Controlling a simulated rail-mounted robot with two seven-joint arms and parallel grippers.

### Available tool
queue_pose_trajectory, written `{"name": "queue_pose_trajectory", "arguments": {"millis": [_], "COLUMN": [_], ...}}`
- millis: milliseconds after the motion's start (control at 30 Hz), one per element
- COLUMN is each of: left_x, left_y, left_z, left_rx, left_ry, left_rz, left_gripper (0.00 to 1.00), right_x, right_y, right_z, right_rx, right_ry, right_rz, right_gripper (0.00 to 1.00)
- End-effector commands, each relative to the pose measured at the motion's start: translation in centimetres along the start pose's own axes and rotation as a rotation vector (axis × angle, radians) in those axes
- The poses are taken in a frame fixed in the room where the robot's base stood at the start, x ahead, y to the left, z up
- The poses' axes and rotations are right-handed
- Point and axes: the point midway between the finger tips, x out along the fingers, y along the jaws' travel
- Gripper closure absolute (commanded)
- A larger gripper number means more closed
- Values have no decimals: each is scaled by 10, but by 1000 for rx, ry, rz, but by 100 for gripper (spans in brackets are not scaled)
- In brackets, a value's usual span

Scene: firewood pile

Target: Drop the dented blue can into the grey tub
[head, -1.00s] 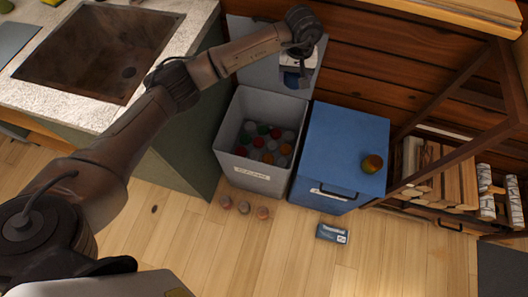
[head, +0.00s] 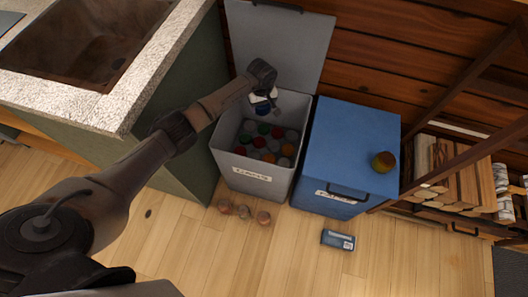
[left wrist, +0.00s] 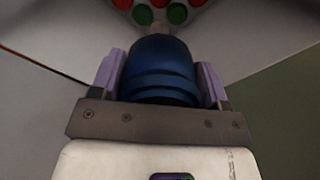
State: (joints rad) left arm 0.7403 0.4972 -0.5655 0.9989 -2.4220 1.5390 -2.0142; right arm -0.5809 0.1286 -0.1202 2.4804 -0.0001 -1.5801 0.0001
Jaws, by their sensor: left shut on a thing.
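The dented blue can (left wrist: 160,70) is between the two pale purple fingers of my left gripper (left wrist: 160,85) in the left wrist view. The gripper is shut on it. In the head view my left gripper (head: 264,104) is over the open mouth of the grey tub (head: 236,172), near its back, and the wrist mostly hides the can. The tub holds several red, green, orange and grey cans, which also show beyond the blue can in the left wrist view (left wrist: 177,14). Its lid (head: 285,45) stands open against the wall. My right gripper is not seen.
A closed blue bin (head: 345,150) stands right of the tub, with a round fruit-like thing (head: 384,162) on its lid. Several small round things (head: 243,211) and a small dark box (head: 338,239) lie on the floor. A counter with a sink (head: 85,40) is at left, firewood (head: 450,175) at right.

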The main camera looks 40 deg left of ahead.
Motion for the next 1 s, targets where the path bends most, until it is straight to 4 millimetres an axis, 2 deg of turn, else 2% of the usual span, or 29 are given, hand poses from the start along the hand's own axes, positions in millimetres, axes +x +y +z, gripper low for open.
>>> {"name": "queue_pose_trajectory", "arguments": {"millis": [600, 933, 967, 1000], "left_x": [55, 56, 56, 56], "left_y": [0, 0, 0, 0], "left_z": [1, 0, 0, 0], "left_rx": [1, 0, 0, 0], "left_ry": [-2, 0, 0, 0], "left_rz": [0, -1, -1, -1], "left_gripper": [54, 54, 30, 26], "right_x": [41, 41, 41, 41], "right_y": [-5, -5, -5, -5], "right_z": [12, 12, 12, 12], "right_rx": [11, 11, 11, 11], "right_ry": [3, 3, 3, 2], "right_rz": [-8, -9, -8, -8], "right_gripper": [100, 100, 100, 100]}}
